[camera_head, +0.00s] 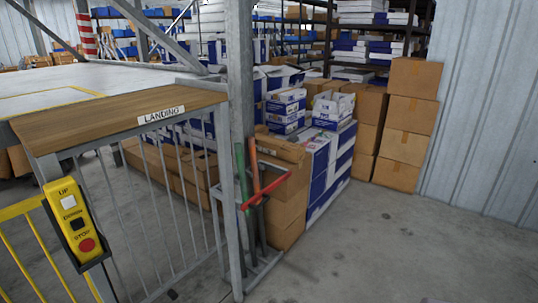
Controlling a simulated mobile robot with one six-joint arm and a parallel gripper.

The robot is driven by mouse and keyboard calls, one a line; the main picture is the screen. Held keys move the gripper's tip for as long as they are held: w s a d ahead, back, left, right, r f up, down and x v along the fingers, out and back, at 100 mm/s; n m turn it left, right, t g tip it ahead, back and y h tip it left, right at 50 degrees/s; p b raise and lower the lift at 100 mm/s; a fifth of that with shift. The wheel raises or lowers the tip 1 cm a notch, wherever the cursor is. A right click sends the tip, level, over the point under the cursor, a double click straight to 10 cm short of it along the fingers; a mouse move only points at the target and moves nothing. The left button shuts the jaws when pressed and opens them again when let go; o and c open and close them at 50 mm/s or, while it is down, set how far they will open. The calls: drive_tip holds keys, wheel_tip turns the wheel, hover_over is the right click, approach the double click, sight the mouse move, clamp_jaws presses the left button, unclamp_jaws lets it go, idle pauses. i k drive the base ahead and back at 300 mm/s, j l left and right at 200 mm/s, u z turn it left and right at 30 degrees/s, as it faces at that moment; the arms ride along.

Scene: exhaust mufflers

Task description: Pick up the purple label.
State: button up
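I see no purple label in this view. The only clear label is a white strip reading LANDING (161,114) on the front edge of a brown wooden board. My gripper is not in view, so its distance to anything cannot be told.
A yellow control box (74,222) with UP, DOWN and STOP hangs on the left railing. A metal post (240,150) stands beside green and red handles. Blue-white cartons (327,165) and brown boxes (404,135) are stacked behind. The concrete floor (390,250) at right is clear.

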sight(314, 139)
drive_tip(key=i+l+z, duration=0.15)
drive_tip(key=i, duration=1.3)
drive_tip(key=i+l+z, duration=0.2)
drive_tip(key=i, duration=1.25)
